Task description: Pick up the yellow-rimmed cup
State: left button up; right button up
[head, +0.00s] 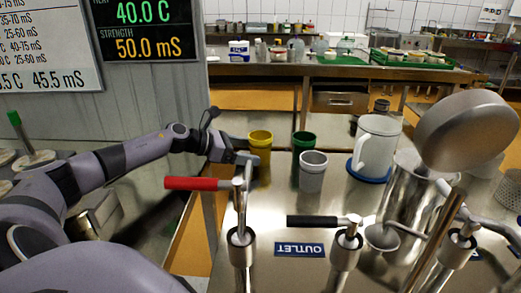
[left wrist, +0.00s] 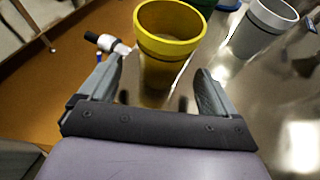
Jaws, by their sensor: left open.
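The yellow-rimmed cup (head: 260,143) stands upright on the steel counter, left of a green-rimmed cup (head: 303,143) and a white-rimmed cup (head: 312,172). My left gripper (head: 245,157) is at the yellow-rimmed cup's left side in the head view. In the left wrist view the yellow-rimmed cup (left wrist: 168,42) is ahead of the open jaws, with its lower part in line with the gap between the two fingers. I cannot tell whether either finger touches it. The white-rimmed cup (left wrist: 262,28) is to the right there. My right gripper is not in view.
A tap with a red handle (head: 196,184) stands in front of the cups, close to my left gripper. A black-handled tap (head: 318,221) is to its right. A white jug (head: 376,147) on a blue mat and a steel pot (head: 405,200) stand further right.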

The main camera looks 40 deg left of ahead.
aim_at(251, 151)
pick_arm(q)
jog(key=shift+x, duration=1.8)
jog(key=shift+r, duration=0.1)
jog(key=c, duration=1.2)
jog(key=shift+o, duration=0.2)
